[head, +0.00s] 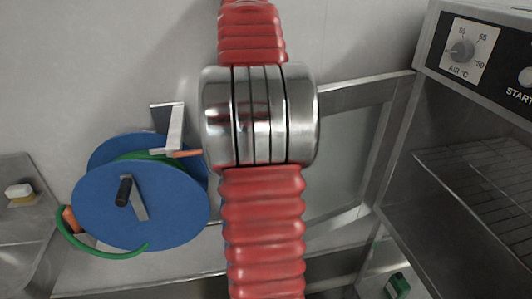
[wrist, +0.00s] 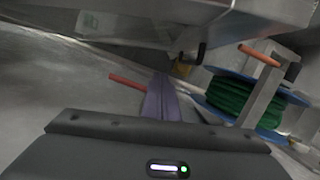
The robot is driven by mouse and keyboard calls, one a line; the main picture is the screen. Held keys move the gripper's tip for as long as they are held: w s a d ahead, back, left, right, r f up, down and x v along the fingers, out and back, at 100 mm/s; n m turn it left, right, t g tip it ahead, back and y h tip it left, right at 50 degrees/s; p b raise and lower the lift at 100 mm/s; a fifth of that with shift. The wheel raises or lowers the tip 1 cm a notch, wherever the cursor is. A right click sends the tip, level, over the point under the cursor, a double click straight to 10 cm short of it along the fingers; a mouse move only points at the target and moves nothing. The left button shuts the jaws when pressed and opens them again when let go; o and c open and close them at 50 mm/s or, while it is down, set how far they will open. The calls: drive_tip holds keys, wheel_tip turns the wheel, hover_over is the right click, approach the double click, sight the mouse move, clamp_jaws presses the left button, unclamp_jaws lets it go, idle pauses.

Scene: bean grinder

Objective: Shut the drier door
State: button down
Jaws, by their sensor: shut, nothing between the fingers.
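The drier (head: 455,150) stands at the right in the head view, its front opening uncovered and wire shelves showing inside. Its door (head: 345,150), a glass panel in a metal frame, stands open to the left of the opening, partly hidden behind my red arm. My gripper is out of sight in the head view. In the wrist view my gripper (wrist: 161,82) shows its narrow purplish fingers together and empty, above its dark body. A grey metal edge crosses the top of that view; I cannot tell whether it belongs to the door. I see no clear contact.
A blue hose reel (head: 110,205) with green hose hangs on the wall at left; it also shows in the wrist view (wrist: 240,97). A metal sink (head: 20,230) with a sponge is at far left. A control panel (head: 480,55) tops the drier. A green object (head: 398,285) sits low right.

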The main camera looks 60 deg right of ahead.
drive_tip(key=shift+f, duration=0.15)
drive_tip(key=s+a+f, duration=0.3)
drive_tip(key=s+f, duration=0.2)
drive_tip(key=f, duration=0.4)
drive_tip(key=shift+a+f, duration=0.2)
drive_tip(key=shift+a, duration=0.2)
drive_tip(key=shift+s, duration=0.1)
idle(0.4)
